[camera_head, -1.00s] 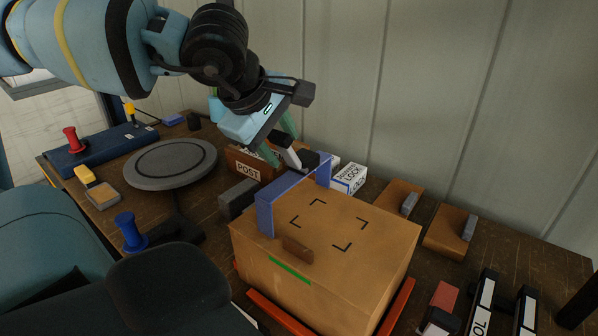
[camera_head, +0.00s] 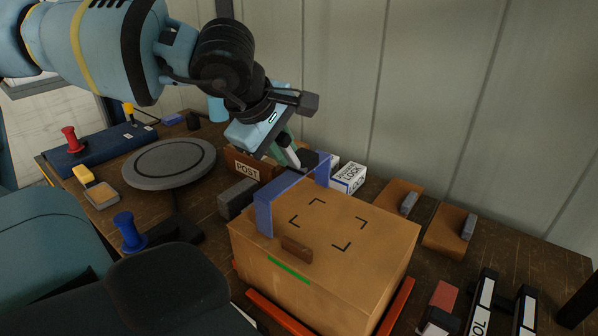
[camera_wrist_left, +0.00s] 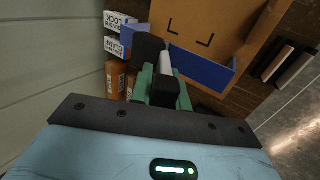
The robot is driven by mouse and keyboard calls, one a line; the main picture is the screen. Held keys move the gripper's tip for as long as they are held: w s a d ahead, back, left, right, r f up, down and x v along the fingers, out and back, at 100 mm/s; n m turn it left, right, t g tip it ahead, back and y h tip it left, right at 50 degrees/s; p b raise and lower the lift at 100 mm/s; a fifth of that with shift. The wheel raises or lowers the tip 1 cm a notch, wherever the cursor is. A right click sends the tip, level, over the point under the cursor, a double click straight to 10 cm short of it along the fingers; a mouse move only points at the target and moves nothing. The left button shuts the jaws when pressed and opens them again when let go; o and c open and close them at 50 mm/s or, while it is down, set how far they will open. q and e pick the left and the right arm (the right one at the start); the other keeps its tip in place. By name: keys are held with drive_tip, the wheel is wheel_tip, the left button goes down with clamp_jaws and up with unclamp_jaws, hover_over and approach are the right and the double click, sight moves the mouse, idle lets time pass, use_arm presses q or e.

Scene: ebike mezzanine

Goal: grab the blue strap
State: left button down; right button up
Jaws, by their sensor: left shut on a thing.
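My right gripper is not in view.
A grey round turntable (camera_head: 170,163) stands at the left. White boxes marked LOCK (camera_head: 348,178) and a brown POST box (camera_head: 248,167) stand close behind the strap. Brown blocks (camera_head: 402,197) lie to the right.

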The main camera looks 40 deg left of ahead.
use_arm(q)
drive_tip(key=shift+r, duration=0.15)
wheel_tip(320, 180, up, 18)
drive_tip(key=shift+b, duration=0.3)
idle(0.4)
